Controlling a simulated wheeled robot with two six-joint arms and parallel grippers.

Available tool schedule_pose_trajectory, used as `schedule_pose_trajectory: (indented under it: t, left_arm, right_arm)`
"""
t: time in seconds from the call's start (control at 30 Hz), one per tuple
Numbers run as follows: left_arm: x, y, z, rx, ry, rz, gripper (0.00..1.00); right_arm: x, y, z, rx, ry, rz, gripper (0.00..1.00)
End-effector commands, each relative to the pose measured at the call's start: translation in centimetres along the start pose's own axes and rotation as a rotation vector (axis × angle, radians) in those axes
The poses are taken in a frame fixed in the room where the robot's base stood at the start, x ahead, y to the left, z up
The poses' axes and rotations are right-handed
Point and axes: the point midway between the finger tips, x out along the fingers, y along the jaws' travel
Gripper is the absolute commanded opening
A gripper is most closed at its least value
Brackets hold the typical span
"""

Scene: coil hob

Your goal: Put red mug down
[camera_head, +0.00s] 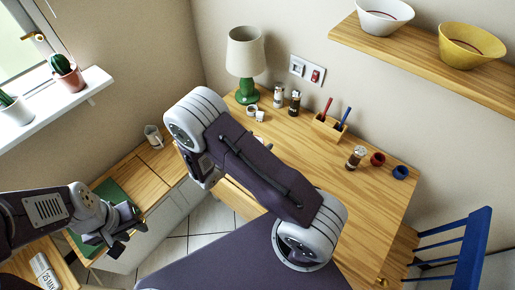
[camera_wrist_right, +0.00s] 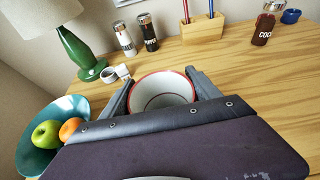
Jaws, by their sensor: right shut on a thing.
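The red mug (camera_wrist_right: 163,92) is between the two fingers of my right gripper (camera_wrist_right: 158,80) in the right wrist view. Its red rim and pale inside face the camera. The right gripper is shut on it. The wooden table (camera_wrist_right: 235,75) lies beyond and around the mug; I cannot tell whether its base touches the table. In the head view my right arm hides the right gripper and the mug. My left gripper (camera_head: 126,222) is open and empty at the lower left, near a green board (camera_head: 115,195) on the counter.
A green lamp (camera_wrist_right: 78,50), small white cups (camera_wrist_right: 115,73), two shakers (camera_wrist_right: 135,35) and a wooden holder (camera_wrist_right: 203,27) stand behind the mug. A teal bowl (camera_wrist_right: 32,158) of fruit is at left. A cocoa jar (camera_wrist_right: 263,28) is far right. The table right of the mug is clear.

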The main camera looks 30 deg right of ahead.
Motion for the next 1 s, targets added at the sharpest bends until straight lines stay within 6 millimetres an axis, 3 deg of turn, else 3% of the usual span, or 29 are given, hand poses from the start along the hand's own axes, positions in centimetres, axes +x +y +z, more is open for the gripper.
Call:
schedule_pose_trajectory:
  t: [0.17, 0.4, 0.77, 0.8, 0.87, 1.0]
  left_arm:
    - [0.0, 0.0, 0.0, 0.0, 0.0, 0.0, 0.36]
    - [0.4, 0.0, 0.1, 0.0, 0.0, 0.0, 0.36]
    - [0.7, 0.0, 0.1, 0.0, 0.0, 0.0, 0.36]
    - [0.7, 0.0, 0.1, 0.0, 0.0, 0.0, 0.36]
    - [0.6, 0.0, 0.1, 0.0, 0.0, 0.0, 0.36]
    - [0.6, 0.0, 0.1, 0.0, 0.0, 0.0, 0.36]
  right_arm:
    - [0.4, 0.4, -0.3, -0.001, -0.001, 0.0, 0.17]
    - [1.8, 0.3, -3.7, -0.002, -0.001, 0.0, 0.17]
    - [2.0, 0.4, -4.2, 0.0, -0.001, 0.0, 0.17]
    - [2.0, 0.3, -4.2, 0.0, 0.0, 0.0, 0.76]
    - [1.9, 0.3, -4.1, 0.0, 0.0, 0.0, 0.93]
    - [1.9, 0.3, -4.1, 0.0, 0.0, 0.0, 0.93]
